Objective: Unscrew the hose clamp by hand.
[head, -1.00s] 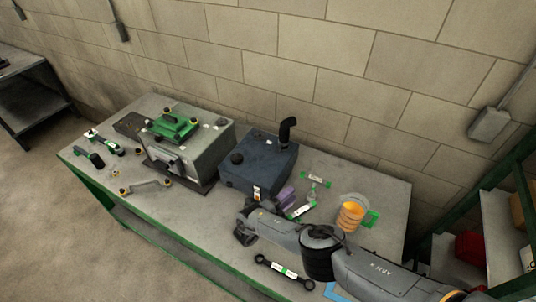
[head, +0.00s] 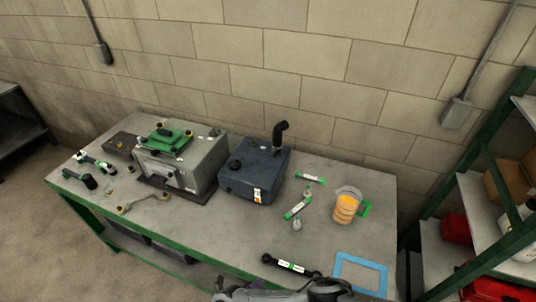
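A dark blue tank (head: 255,172) stands mid-bench with a black elbow hose (head: 279,132) rising from its top. A hose clamp cannot be picked out at this size. My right gripper (head: 228,293) is at the bottom edge of the head view, in front of the bench and well away from the hose. Its fingers are mostly cut off, so I cannot tell whether it is open or holds anything. My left gripper is not in view.
A grey engine block (head: 180,160) with a green cover stands left of the tank. A clear cup with orange rings (head: 346,205), a blue frame (head: 360,272) and a black link tool (head: 290,266) lie on the right half. Shelves (head: 470,235) stand at far right.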

